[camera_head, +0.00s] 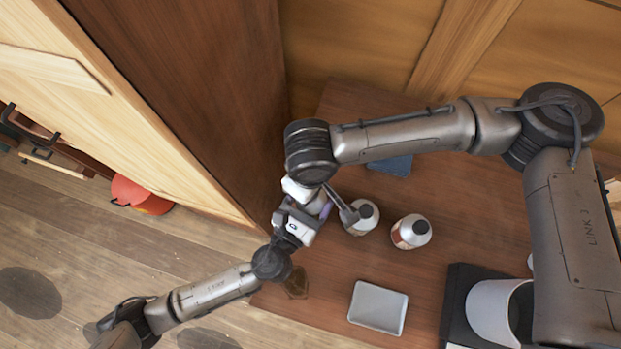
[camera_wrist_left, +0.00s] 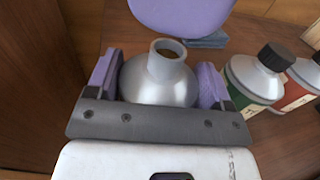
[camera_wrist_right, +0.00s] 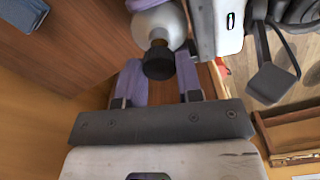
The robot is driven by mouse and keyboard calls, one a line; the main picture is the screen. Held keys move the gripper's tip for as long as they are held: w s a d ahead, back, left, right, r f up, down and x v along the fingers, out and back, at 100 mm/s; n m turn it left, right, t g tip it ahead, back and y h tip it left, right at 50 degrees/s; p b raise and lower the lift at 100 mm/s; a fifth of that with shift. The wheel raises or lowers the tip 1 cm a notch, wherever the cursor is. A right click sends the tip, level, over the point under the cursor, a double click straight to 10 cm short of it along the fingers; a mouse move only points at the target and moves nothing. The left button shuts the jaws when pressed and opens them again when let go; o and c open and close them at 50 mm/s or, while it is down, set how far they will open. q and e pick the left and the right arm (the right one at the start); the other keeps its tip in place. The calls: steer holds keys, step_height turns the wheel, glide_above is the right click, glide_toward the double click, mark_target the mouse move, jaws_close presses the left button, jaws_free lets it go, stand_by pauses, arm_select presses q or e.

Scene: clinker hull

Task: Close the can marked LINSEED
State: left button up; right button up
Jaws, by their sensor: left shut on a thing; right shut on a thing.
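My left gripper (camera_wrist_left: 157,78) is shut on a silver can (camera_wrist_left: 160,88). Its domed top and open, uncapped neck show between the purple fingers. Its label is hidden, so I cannot read a mark. My right gripper (camera_wrist_right: 157,82) is shut on a black cap (camera_wrist_right: 158,62). In the right wrist view the cap overlaps the top of the silver can (camera_wrist_right: 160,24); I cannot tell whether they touch. A purple finger of my right gripper (camera_wrist_left: 182,12) shows above the neck in the left wrist view. In the head view both grippers meet at the table's left side.
A green-labelled can (camera_wrist_left: 258,76) with a black cap and a red-labelled can (camera_wrist_left: 300,82) stand nearby on the wooden table (camera_head: 455,205). A pale tray (camera_head: 378,308) lies in front. A tall brown panel (camera_head: 215,90) rises close on the left. A blue item (camera_head: 390,166) lies behind.

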steer(key=shift+f, duration=0.1)
stand_by(0.4)
steer(key=shift+f, duration=0.8)
steer(key=shift+f, duration=0.5)
arm_select(q)
steer(key=c, duration=0.4)
steer(key=shift+c, duration=0.2)
arm_select(e)
steer(key=m, duration=0.3)
steer(key=shift+f, duration=0.1)
steer(key=m, duration=0.4)
steer(key=shift+m, duration=0.3)
steer(key=m, duration=0.4)
steer(key=shift+d, duration=0.1)
steer(key=m, duration=0.4)
steer(key=shift+m, duration=0.3)
